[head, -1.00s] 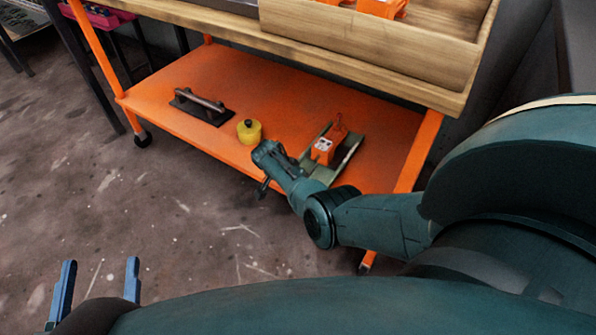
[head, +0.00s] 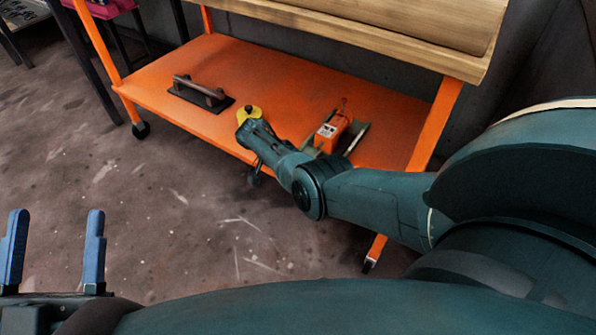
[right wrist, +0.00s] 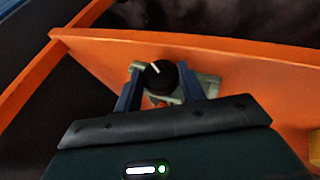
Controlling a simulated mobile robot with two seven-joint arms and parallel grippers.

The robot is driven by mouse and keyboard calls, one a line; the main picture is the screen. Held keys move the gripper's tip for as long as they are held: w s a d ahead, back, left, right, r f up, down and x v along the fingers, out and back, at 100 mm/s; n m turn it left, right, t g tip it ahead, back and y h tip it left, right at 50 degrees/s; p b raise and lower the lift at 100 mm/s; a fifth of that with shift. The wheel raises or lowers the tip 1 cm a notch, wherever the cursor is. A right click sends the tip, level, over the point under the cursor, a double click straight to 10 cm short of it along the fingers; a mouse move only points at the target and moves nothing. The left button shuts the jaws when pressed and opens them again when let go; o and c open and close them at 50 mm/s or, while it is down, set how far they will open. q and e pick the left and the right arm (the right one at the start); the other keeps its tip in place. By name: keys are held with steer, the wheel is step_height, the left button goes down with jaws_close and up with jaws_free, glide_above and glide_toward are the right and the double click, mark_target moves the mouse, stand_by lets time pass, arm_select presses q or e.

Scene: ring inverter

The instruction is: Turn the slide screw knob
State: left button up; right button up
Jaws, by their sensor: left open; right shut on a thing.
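The slide's black knob (right wrist: 158,78), with a white line on its face, shows in the right wrist view. It sits at the end of the pale green slide (right wrist: 208,84). My right gripper (right wrist: 160,82) has its two blue fingers on either side of the knob and is shut on it. In the head view the slide (head: 356,138) carries an orange block (head: 331,132) on the lower shelf; my right arm hides the knob and right fingers there. My left gripper (head: 54,240) is open and empty, low at the left.
The orange shelf (head: 270,85) also holds a black plate with a bar handle (head: 200,91) and a yellow round piece (head: 247,113), partly behind my right arm. The wooden upper level (head: 420,50) overhangs the shelf. Cart legs stand at both sides.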

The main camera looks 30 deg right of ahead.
steer(key=o, duration=1)
steer(key=shift+a+r, duration=0.1)
steer(key=shift+r, duration=0.05)
arm_select(q)
steer(key=f+n+y+p, duration=0.1)
steer(key=p, duration=0.1)
steer(key=s+f+n+g+y+p, duration=0.1)
steer(key=f+p, duration=0.1)
steer(key=shift+g+y, duration=0.3)
arm_select(e)
steer(key=v, duration=1.2)
steer(key=shift+w+a+r, duration=0.1)
steer(key=shift+a+r, duration=0.1)
steer(key=shift+r, duration=0.15)
